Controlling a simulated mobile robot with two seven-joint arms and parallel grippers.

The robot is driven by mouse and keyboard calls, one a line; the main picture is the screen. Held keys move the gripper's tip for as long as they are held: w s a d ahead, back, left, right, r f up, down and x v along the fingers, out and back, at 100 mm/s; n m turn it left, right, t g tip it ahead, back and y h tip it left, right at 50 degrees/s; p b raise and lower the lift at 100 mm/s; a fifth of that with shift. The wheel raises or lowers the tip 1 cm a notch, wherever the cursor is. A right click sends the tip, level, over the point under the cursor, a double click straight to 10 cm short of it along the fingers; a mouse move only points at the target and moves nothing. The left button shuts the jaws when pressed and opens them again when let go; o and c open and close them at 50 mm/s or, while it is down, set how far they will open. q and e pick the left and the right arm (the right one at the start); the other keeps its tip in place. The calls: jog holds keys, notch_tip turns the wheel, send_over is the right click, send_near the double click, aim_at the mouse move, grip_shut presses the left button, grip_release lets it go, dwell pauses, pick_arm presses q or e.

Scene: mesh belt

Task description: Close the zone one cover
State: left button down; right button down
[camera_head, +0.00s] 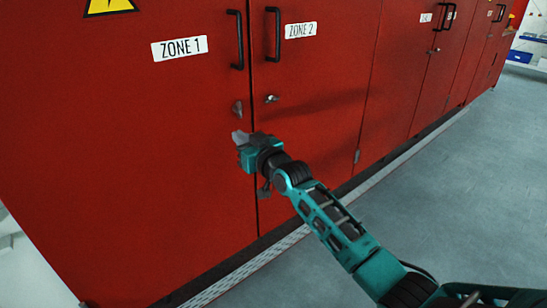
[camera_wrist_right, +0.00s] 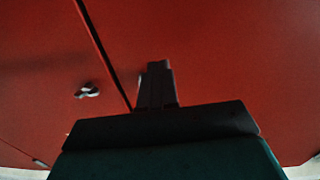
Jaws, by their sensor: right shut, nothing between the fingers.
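The zone one cover (camera_head: 150,130) is a large red door with a "ZONE 1" label (camera_head: 180,48), a black vertical handle (camera_head: 236,40) and a small metal latch (camera_head: 237,108) near its right edge. It looks flush with the zone two door (camera_head: 315,100) beside it. My right gripper (camera_head: 238,138) is shut and empty, in front of the cover just below its latch; I cannot tell if it touches. In the right wrist view the shut fingers (camera_wrist_right: 157,85) point at the red surface beside the dark seam. My left gripper is not in view.
The zone two door has its own black handle (camera_head: 273,34) and a metal latch (camera_head: 271,99). More red cabinet doors run to the back right. A light grated strip (camera_head: 250,268) lies along the cabinet base. The grey floor (camera_head: 450,180) at right is clear.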

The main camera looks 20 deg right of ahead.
jog(key=d+v, duration=0.1)
jog(key=v, duration=0.8)
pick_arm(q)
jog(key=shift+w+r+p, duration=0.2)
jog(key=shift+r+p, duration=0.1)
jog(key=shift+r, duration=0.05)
pick_arm(e)
jog(key=s+a+f+g+h, duration=0.2)
jog(key=s+f+g, duration=0.4)
jog(key=s+f, duration=1.9)
jog(key=shift+s+a+g+h, duration=0.3)
jog(key=shift+s+a, duration=0.05)
jog(key=shift+s, duration=0.75)
